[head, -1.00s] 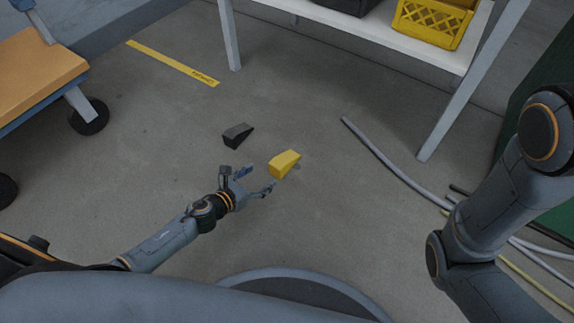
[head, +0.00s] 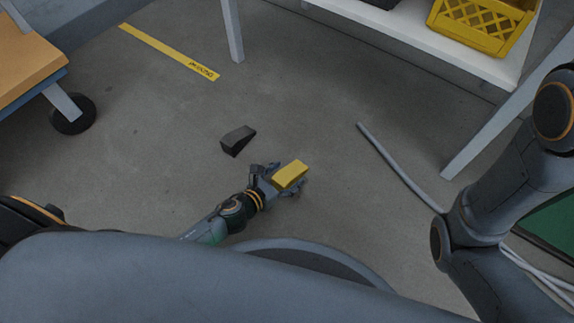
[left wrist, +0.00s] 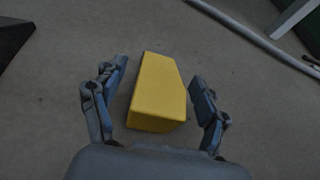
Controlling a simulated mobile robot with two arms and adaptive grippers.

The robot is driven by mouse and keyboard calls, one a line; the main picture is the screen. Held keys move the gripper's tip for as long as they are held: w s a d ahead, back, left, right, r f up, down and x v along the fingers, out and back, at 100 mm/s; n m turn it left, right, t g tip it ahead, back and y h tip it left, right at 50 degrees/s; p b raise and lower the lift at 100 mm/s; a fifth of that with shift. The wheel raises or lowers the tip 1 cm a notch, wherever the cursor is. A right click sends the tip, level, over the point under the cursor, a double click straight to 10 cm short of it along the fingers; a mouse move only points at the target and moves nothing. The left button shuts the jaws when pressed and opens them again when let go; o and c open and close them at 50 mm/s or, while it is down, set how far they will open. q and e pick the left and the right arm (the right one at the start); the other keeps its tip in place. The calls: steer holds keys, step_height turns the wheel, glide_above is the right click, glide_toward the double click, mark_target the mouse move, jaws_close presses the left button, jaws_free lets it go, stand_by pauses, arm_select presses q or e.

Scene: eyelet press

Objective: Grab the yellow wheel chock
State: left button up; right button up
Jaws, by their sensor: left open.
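The yellow wheel chock (head: 290,174) lies on the concrete floor in the middle of the head view. My left gripper (head: 284,181) is at the chock, low over the floor, with its fingers on either side of it. In the left wrist view the chock (left wrist: 157,93) lies between the two open fingers of the gripper (left wrist: 161,92). A gap shows on both sides, wider on the right at the far end. My right gripper is not in view; only my right arm shows at the right edge.
A black wheel chock (head: 238,140) lies just left of the yellow one. A grey cable (head: 392,164) runs along the floor to the right. A white shelf (head: 440,45) holds a yellow crate (head: 480,26). A wheeled cart (head: 30,62) stands at the left.

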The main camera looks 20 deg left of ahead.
arm_select(q)
steer(key=shift+w+d+f, duration=0.15)
steer(key=shift+w, duration=0.1)
steer(key=c, duration=1.4)
steer(key=shift+c, duration=0.3)
steer(key=shift+r, duration=0.2)
